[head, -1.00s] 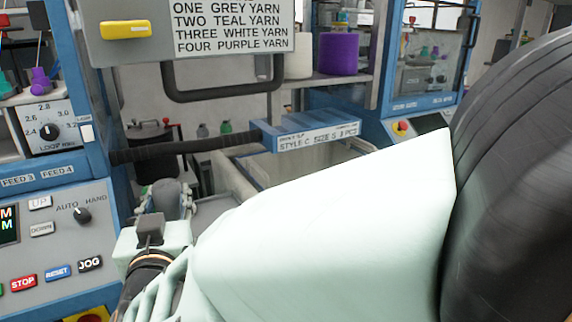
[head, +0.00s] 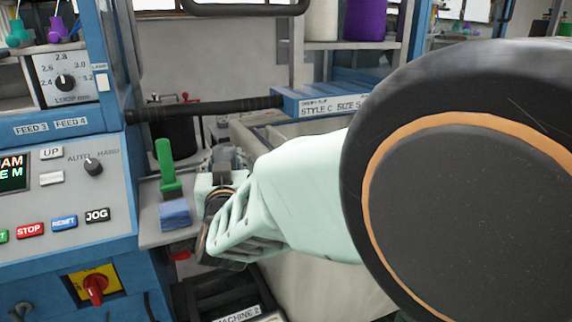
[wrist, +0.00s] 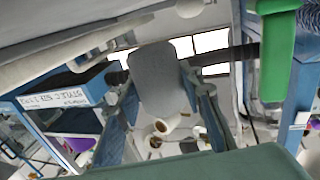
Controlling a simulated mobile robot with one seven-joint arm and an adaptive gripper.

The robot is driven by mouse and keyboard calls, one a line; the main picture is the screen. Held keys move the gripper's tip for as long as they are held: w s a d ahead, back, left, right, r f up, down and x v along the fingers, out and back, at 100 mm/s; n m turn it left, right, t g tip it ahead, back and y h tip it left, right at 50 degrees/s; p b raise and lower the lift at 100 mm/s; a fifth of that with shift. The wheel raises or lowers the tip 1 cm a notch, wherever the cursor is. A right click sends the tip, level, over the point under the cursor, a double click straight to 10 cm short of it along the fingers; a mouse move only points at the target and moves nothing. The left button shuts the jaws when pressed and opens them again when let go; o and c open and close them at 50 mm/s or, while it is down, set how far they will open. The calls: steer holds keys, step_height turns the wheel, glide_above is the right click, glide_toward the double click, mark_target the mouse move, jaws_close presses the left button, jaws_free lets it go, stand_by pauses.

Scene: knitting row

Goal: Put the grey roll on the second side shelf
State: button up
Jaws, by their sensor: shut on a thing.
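My gripper (head: 226,160) is shut on the grey roll (wrist: 163,82), which sits between its two fingers in the wrist view. In the head view the roll is small and mostly hidden by the fingers and wrist. The gripper is in the air beside the machine's panel, near a green-handled tool. A shelf (head: 345,45) at the top of the head view holds a white roll (head: 322,18) and a purple roll (head: 365,18). I cannot tell whether it is the second side shelf; no number on it is readable.
A green upright handle (head: 166,168) and a blue block (head: 175,214) stand close left of the gripper. A black bar (head: 205,108) runs behind it. A blue box labelled STYLE C (head: 318,102) is to the right, above a pale bin (head: 310,285). A red switch (head: 94,288) is lower left.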

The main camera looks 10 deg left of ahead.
steer(key=shift+w+d+f+b, duration=0.1)
steer(key=shift+w+f+b, duration=0.3)
steer(key=shift+f, duration=0.15)
steer(key=shift+f+b, duration=1.1)
steer(key=shift+f, duration=0.35)
steer(key=shift+f, duration=0.1)
steer(key=shift+f, duration=0.15)
steer(key=o, duration=0.9)
steer(key=shift+r, duration=0.2)
